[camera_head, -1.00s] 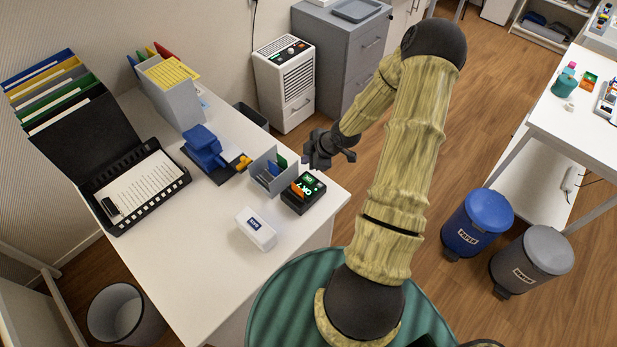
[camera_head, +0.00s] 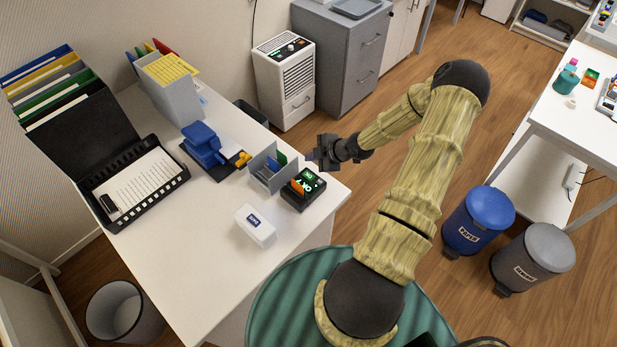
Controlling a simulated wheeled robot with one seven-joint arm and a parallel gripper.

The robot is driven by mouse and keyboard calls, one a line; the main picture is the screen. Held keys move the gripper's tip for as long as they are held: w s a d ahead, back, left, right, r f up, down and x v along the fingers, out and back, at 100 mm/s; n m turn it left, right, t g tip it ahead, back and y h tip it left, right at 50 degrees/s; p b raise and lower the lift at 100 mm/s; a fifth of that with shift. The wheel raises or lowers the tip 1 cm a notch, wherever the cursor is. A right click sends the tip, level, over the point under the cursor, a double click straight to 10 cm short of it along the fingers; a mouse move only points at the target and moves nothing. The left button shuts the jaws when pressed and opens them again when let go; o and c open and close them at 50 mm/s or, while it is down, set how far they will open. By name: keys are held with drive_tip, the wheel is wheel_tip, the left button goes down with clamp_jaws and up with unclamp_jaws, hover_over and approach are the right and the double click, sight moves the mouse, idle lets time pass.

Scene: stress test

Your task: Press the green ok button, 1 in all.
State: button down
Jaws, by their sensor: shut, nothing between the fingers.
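The small black device (camera_head: 293,201) stands near the right corner of the white desk. Its top has a dark screen reading "OK?" (camera_head: 310,185), a green patch beside it and an orange part (camera_head: 298,188). Which green part is the ok button is too small to tell. My gripper (camera_head: 312,156) is shut and empty. In the picture it is just above and right of the device, apart from it, with its fingers pointing left.
A grey divided holder (camera_head: 262,182) stands directly left of the device. A white box (camera_head: 252,232) lies in front of it. A blue stamp-like tool (camera_head: 203,147) and a black tray (camera_head: 110,215) are farther left. The desk's front middle (camera_head: 205,240) is clear.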

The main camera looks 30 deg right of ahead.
sight(312, 176)
wheel_tip(312, 176, down, 7)
drive_tip(key=b, duration=0.4)
drive_tip(key=shift+w+r, duration=0.1)
drive_tip(key=shift+d+r, duration=0.1)
drive_tip(key=shift+a, duration=0.2)
drive_tip(key=shift+d, duration=0.1)
idle(0.7)
drive_tip(key=shift+b, duration=0.35)
idle(0.4)
drive_tip(key=shift+f, duration=0.45)
